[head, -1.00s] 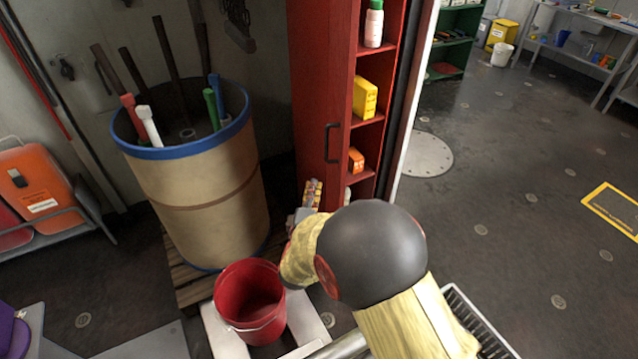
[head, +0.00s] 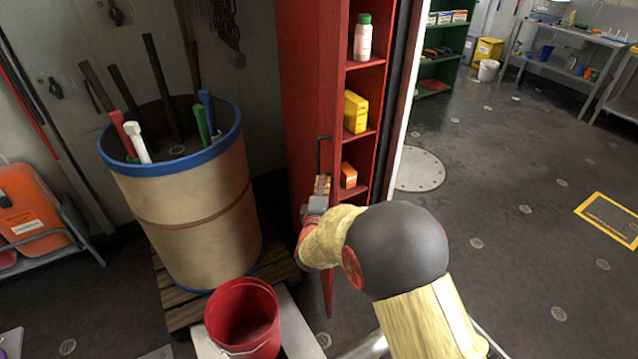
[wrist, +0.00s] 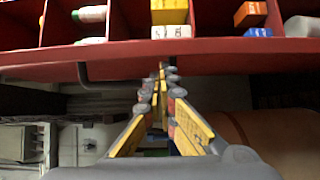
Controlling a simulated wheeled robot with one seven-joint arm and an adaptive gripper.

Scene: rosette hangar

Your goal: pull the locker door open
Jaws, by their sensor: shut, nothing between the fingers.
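The red locker door (head: 306,90) stands partly open in the head view, with the shelves of the red locker (head: 368,70) showing to its right. Its dark bar handle (head: 319,150) is on the door's face. My gripper (head: 322,184) is at the handle's lower end, shut with nothing between its fingers. In the wrist view the fingertips (wrist: 160,80) are just below the red door edge (wrist: 200,58), and the handle (wrist: 105,83) runs in from the left to beside them. Whether they touch it I cannot tell. My arm hides the lower locker.
A tan drum (head: 190,210) with a blue rim holds several tools, left of the door. A red bucket (head: 243,320) stands in front of it. Shelves hold a white bottle (head: 362,38), a yellow box (head: 355,112) and an orange box (head: 348,175). Floor at right is mostly clear.

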